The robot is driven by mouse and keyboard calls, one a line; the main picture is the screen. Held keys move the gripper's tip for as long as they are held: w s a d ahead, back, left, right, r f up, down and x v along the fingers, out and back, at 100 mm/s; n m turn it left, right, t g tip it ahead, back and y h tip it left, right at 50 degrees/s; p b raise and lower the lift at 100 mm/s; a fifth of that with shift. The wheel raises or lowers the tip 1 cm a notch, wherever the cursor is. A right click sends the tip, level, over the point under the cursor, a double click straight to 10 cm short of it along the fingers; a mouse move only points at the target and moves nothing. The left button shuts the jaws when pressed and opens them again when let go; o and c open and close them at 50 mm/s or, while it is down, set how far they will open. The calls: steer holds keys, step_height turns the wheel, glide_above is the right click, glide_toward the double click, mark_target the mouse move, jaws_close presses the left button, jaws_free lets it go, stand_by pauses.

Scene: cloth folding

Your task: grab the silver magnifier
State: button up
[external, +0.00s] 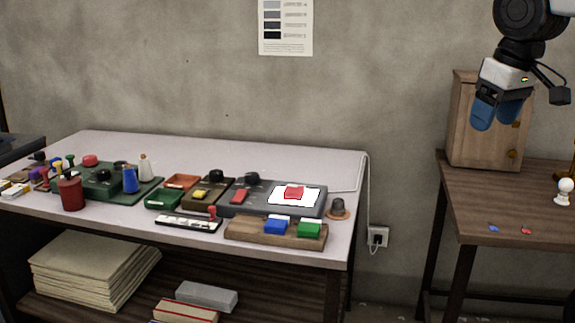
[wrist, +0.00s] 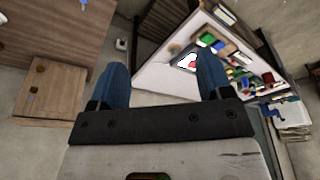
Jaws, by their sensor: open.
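My gripper (external: 496,114) is raised at the upper right, in front of the wooden cabinet and above the small right table. Its two blue fingers are apart with nothing between them. In the wrist view, my gripper (wrist: 163,78) also shows the fingers spread and empty, with the long table beyond them. I cannot make out a silver magnifier for certain in either view; it may be hidden or too small to tell.
A wooden cabinet (external: 478,125) and a white bulb-shaped object (external: 564,191) stand on the right table (external: 470,205). A gap separates the tables.

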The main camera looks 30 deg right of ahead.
steer(key=c, duration=0.3)
steer(key=w+d+f+n+t, duration=0.1)
steer(key=w+d+f+t, duration=0.1)
steer(key=w+f, duration=0.45)
steer(key=w+d+f+t, duration=0.1)
steer(key=w+f+t, duration=0.15)
steer(key=w, duration=0.75)
steer(key=w+d+f+n+t, duration=0.1)
steer(key=w+d+f, duration=0.1)
steer(key=w+f, duration=0.45)
steer(key=w+f+n+t+y, duration=0.1)
steer(key=w+f+t, duration=0.2)
steer(key=w+f, duration=0.45)
steer(key=n+t+y, duration=0.1)
steer(key=t+y, duration=0.1)
steer(key=y, duration=0.2)
glide_toward(338, 207)
steer(key=w, duration=0.3)
steer(key=shift+w+d+f, duration=0.15)
steer(key=shift+d+f, duration=0.15)
steer(key=shift+f, duration=0.1)
steer(key=shift+w, duration=0.15)
steer(key=shift+x, duration=1.2)
